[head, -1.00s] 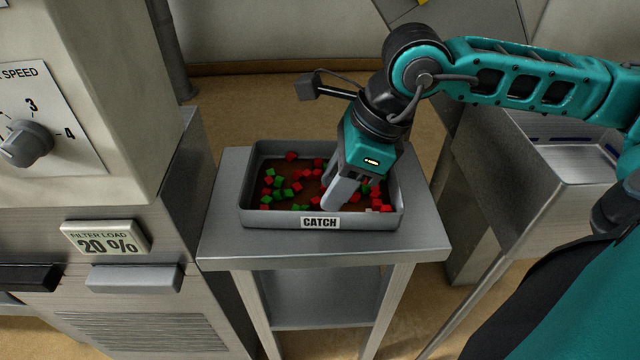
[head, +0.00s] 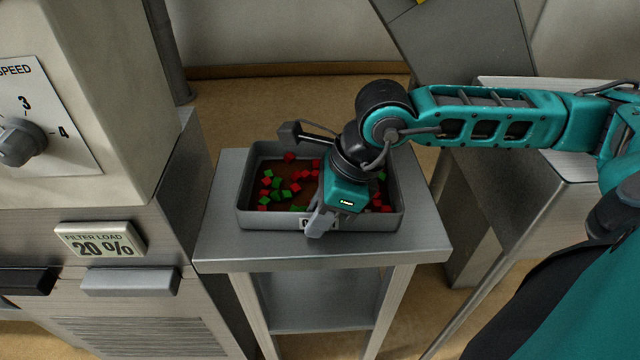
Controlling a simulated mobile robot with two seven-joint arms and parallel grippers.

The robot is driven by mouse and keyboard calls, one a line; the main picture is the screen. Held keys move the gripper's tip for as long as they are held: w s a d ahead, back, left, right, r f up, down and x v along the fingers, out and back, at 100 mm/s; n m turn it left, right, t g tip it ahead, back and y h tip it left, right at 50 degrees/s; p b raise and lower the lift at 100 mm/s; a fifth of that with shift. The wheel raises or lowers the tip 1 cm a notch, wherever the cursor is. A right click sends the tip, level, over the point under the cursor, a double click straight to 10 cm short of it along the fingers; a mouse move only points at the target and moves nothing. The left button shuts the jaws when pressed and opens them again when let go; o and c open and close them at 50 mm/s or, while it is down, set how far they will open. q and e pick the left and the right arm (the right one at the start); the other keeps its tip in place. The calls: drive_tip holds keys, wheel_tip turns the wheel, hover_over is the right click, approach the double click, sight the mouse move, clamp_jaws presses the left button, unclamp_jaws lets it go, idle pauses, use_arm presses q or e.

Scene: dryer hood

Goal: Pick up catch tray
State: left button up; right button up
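The catch tray (head: 256,222) is a grey, shallow, rectangular tray with small red and green cubes on its brown floor. It sits on a metal stand. My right gripper (head: 318,222) points down at the middle of the tray's front wall. A grey finger lies in front of the wall and covers most of the CATCH label. The gripper's teal body hides part of the cubes and the front rim. Whether the fingers are closed on the wall is not clear. My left gripper is out of view.
The metal stand (head: 420,245) has bare top around the tray. A machine with a speed knob (head: 22,142), a filter load display (head: 100,240) and a grey handle (head: 130,281) stands close on the left. Another metal unit (head: 500,180) stands to the right.

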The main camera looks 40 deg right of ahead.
clamp_jaws()
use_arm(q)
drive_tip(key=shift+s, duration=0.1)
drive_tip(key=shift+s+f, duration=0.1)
use_arm(e)
drive_tip(key=shift+r, duration=0.1)
use_arm(q)
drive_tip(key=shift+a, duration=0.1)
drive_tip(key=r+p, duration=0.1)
drive_tip(key=p, duration=0.1)
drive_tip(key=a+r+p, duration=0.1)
drive_tip(key=p, duration=0.1)
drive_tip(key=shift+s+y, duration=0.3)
use_arm(e)
wheel_tip(320, 180, up, 20)
